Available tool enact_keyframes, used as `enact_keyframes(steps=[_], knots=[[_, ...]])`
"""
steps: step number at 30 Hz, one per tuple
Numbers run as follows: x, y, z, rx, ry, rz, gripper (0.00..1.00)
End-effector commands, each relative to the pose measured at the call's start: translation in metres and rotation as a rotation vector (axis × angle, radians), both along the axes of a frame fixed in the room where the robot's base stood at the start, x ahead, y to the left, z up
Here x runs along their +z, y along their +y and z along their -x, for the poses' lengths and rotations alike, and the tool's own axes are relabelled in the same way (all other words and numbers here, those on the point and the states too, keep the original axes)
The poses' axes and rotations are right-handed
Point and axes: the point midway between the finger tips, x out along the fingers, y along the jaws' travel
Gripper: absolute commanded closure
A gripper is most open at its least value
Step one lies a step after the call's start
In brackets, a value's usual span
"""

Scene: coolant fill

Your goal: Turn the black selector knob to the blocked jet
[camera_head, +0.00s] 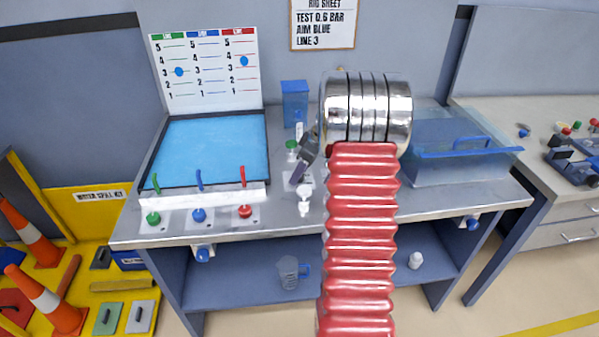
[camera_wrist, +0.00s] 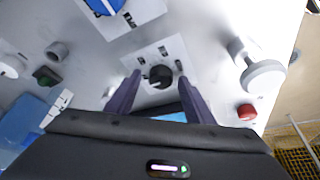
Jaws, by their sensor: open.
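The black selector knob (camera_wrist: 161,75) sits on a white plate (camera_wrist: 150,55) in the wrist view, with several small dark marks around it. The marks are too small to read. A pale pointer line shows on the knob. My gripper (camera_wrist: 160,79) is open, its two dark fingers on either side of the knob in the picture. I cannot tell whether they touch it. In the head view my gripper (camera_head: 304,162) is partly hidden behind my wrist, and I cannot make out the knob there. I cannot tell which jet is blocked.
On the bench are a blue basin (camera_head: 215,150) with green, blue and red levers, a blue canister (camera_head: 295,103) and a clear blue-edged tank (camera_head: 460,160). A chart board (camera_head: 205,70) and rig sheet (camera_head: 323,25) stand behind. A red button (camera_wrist: 247,111) is right of the knob.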

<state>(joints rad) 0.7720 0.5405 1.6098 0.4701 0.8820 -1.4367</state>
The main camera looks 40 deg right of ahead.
Motion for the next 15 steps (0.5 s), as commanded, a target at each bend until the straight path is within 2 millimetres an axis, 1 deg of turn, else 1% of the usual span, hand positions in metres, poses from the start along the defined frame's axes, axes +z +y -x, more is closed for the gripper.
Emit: enact_keyframes(steps=[6,15], knots=[[0.0000,0.0001,0.0000,0.000,0.000,0.000,0.53],[0.0002,0.0001,0.0000,0.000,0.000,0.000,0.74]])
